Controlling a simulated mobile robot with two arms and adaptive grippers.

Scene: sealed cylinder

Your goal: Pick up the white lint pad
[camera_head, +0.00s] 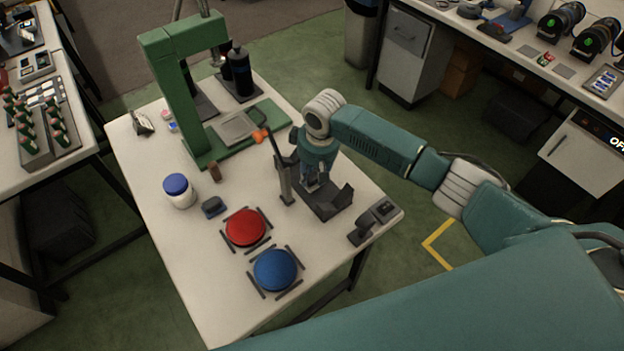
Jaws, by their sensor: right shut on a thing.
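My right gripper (318,184) reaches down from the right over a dark angular holder (325,207) on the white table. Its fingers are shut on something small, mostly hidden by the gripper. A small pale patch between the fingers fits the white lint pad, but it is too small to make out clearly. I see no other white pad on the table. My left gripper is not in view.
A dark post with an orange-tipped lever (262,135) stands just left of the gripper. A green press frame (178,90), white jar with blue lid (179,191), red dome (245,227), blue dome (274,270) and dark block (373,221) share the table (215,300).

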